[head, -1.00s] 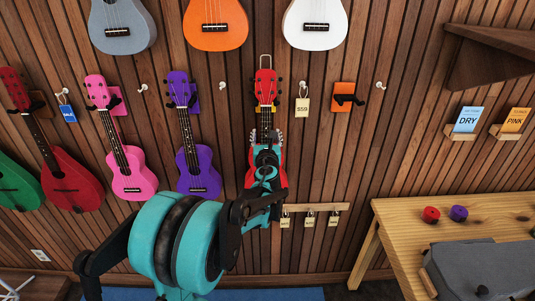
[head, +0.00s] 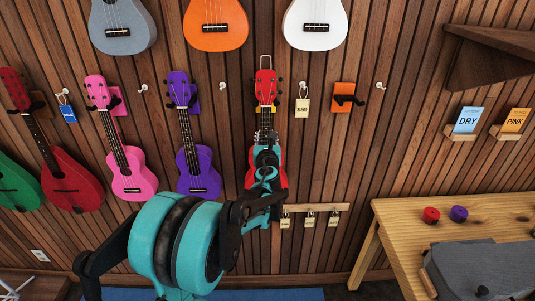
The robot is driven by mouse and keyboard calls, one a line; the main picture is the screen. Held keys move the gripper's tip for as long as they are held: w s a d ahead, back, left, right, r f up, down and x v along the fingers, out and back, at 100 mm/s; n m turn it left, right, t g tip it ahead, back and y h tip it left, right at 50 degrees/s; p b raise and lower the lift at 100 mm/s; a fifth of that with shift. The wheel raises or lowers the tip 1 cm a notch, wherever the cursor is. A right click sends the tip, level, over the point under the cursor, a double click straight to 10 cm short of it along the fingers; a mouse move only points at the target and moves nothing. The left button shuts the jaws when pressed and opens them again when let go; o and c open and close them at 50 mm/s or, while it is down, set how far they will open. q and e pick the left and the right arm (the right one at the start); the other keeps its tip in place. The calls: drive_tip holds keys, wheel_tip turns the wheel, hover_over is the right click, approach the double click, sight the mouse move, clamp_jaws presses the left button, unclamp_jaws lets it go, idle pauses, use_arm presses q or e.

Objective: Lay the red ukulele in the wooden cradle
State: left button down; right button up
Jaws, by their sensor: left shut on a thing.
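The red ukulele (head: 266,87) hangs upright against the slatted wall in the head view, its head at the top near a wire loop. My left gripper (head: 266,140) is shut on the red ukulele around the neck, just above the body. The gripper and my teal arm hide much of the ukulele's body; red edges show on both sides. My right gripper is not in view. I cannot identify the wooden cradle in this view.
A purple ukulele (head: 192,165) and a pink ukulele (head: 130,172) hang to the left, the purple one close by. A tag rail (head: 325,208) is below right. A wooden table (head: 400,222) stands at the right with a grey case (head: 490,268) and two small round items.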

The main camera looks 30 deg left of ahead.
use_arm(q)
drive_tip(key=shift+r, duration=0.1)
drive_tip(key=shift+r+p, duration=1.05)
drive_tip(key=shift+r, duration=0.25)
drive_tip(key=shift+v, duration=2.5)
drive_tip(key=shift+f, duration=0.15)
drive_tip(key=shift+p+v, duration=0.4)
drive_tip(key=shift+v, duration=2.6)
drive_tip(key=shift+f, duration=0.15)
